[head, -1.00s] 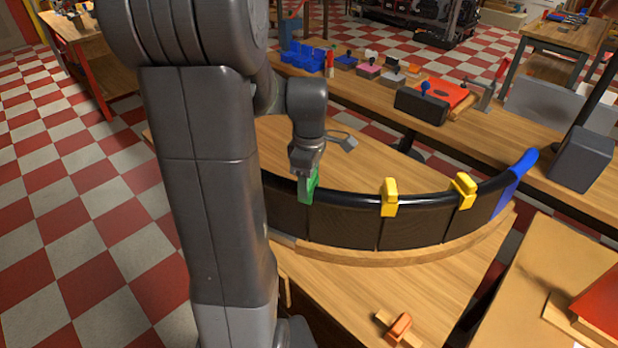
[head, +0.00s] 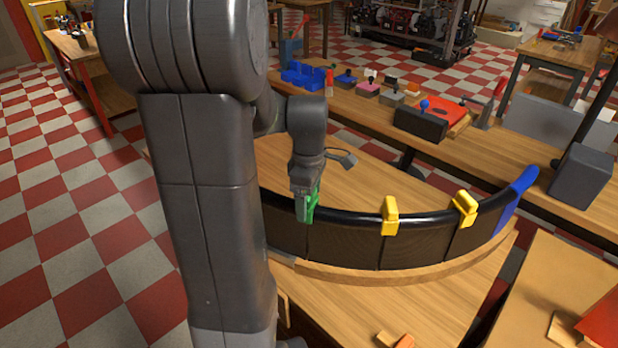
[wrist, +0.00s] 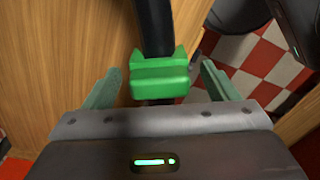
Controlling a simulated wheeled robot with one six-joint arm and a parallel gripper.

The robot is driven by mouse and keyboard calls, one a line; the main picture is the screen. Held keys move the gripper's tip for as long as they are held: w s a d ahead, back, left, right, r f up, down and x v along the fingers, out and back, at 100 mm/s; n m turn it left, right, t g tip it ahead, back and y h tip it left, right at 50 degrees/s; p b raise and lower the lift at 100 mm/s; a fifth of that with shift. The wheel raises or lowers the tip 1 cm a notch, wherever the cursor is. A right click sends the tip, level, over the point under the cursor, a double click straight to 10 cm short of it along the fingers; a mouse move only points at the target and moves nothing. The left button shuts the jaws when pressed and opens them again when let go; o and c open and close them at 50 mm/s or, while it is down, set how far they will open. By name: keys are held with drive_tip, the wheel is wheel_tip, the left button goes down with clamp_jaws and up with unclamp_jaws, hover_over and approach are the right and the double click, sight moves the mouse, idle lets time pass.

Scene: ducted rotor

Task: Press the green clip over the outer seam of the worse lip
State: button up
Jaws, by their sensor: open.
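The green clip (wrist: 160,78) sits across the black lip (wrist: 155,25) in the wrist view, between my finger pads. It also shows on the left part of the curved lip (head: 314,207) in the head view, partly covered by my gripper (head: 305,206). My gripper (wrist: 161,70) is open, with one finger on each side of the clip and a visible gap on both sides. Whether the clip is fully seated cannot be seen. Two yellow clips (head: 390,216) (head: 465,209) sit on the lip further right. My arm hides the lip's left end.
The dark duct segment stands on a wooden curved base (head: 400,275) on a bench. A blue end piece (head: 518,198) caps its right end. An orange piece (head: 405,341) lies at the front. A back bench holds a blue bin (head: 303,75) and small blocks.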

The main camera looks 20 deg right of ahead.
wheel_tip(320, 180, up, 13)
idle(0.3)
wheel_tip(320, 180, down, 14)
drive_tip(key=shift+r, duration=0.25)
idle(0.7)
